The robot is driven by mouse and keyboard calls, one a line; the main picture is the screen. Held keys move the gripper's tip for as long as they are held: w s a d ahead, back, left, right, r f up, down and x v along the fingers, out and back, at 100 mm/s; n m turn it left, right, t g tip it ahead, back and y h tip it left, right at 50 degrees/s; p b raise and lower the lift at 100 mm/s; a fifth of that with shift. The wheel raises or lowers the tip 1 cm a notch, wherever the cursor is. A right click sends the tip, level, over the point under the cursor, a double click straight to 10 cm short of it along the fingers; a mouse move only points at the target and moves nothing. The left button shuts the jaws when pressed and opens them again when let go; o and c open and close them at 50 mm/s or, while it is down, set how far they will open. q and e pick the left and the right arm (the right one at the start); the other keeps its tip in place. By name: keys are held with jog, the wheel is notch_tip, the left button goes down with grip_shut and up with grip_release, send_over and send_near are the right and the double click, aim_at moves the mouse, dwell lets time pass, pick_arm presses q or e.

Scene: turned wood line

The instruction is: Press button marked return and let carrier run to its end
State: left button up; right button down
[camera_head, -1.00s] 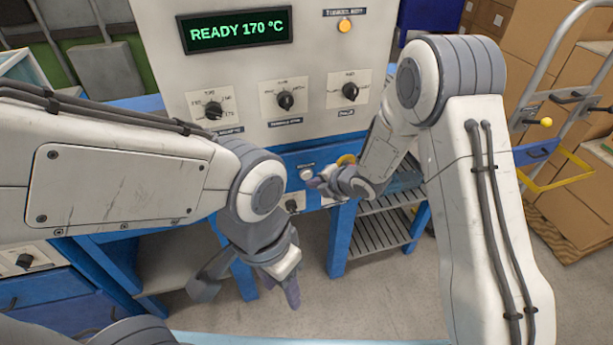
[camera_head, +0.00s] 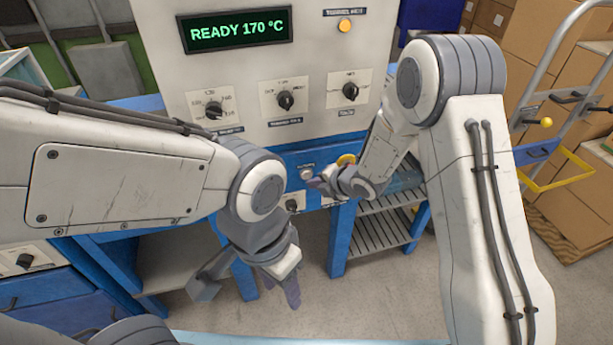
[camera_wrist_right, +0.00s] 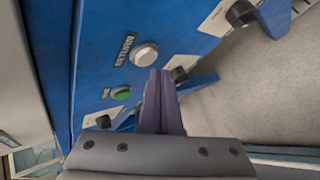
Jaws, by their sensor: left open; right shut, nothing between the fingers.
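The button marked return is a round pale button on the blue front panel, seen in the head view (camera_head: 306,172) and in the right wrist view (camera_wrist_right: 145,54) beside its label. My right gripper (camera_head: 317,184) is shut and empty. In the right wrist view its fingertips (camera_wrist_right: 160,74) are at the button's lower edge; I cannot tell whether they touch it. The button's face is in plain view there. My left gripper (camera_head: 248,290) is open and empty, low in front of the machine. I cannot make out the carrier.
A green button (camera_wrist_right: 121,93) sits near the return button. Dark knobs (camera_head: 285,100) line the panel under a display (camera_head: 237,30) reading READY 170 °C. A slatted shelf (camera_head: 380,232) stands below on the right. A hand truck (camera_head: 560,70) and cardboard boxes are at the far right.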

dwell(0.7)
jog(key=shift+w+a, duration=0.1)
jog(key=shift+w, duration=0.35)
